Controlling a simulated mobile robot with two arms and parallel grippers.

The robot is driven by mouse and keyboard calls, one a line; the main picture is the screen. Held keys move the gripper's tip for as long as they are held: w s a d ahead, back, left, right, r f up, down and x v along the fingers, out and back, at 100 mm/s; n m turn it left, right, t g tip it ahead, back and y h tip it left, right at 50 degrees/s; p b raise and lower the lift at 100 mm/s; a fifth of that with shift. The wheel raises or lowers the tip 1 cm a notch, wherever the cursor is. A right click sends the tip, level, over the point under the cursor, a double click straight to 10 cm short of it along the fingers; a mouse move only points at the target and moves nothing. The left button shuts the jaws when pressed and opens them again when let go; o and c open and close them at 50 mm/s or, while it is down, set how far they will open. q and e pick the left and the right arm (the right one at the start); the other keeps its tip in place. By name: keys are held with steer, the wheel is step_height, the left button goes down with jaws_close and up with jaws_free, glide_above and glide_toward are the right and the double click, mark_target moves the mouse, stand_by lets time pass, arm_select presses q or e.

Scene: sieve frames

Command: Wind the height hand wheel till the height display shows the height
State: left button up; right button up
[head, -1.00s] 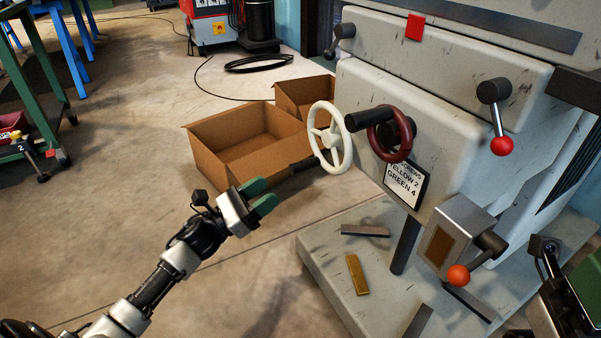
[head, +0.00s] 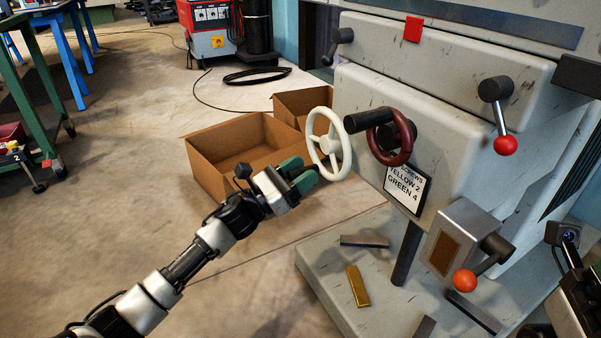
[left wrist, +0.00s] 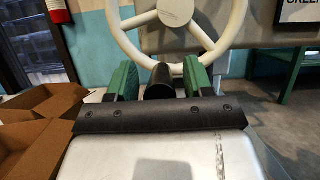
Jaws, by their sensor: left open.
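Two hand wheels sit on the front of the grey machine (head: 430,120): a white one (head: 329,143) on the left and a dark red one (head: 404,140) with a black grip. I cannot tell from markings which sets the height, and I read no height display. My left gripper (head: 303,173) is open at the lower left of the white wheel. In the left wrist view, the white wheel (left wrist: 177,10) rises just beyond the green fingers, and its black crank handle (left wrist: 160,82) shows between them. In the head view the fingers hide that handle.
A sign (head: 404,190) reads "YELLOW 2, GREEN 4". Levers with a red knob (head: 505,145) and an orange knob (head: 465,281) stick out at right. Cardboard boxes (head: 215,180) stand behind my left gripper. Loose bars, one brass (head: 358,287), lie on the machine base.

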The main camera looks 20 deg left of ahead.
arm_select(q)
jaws_close()
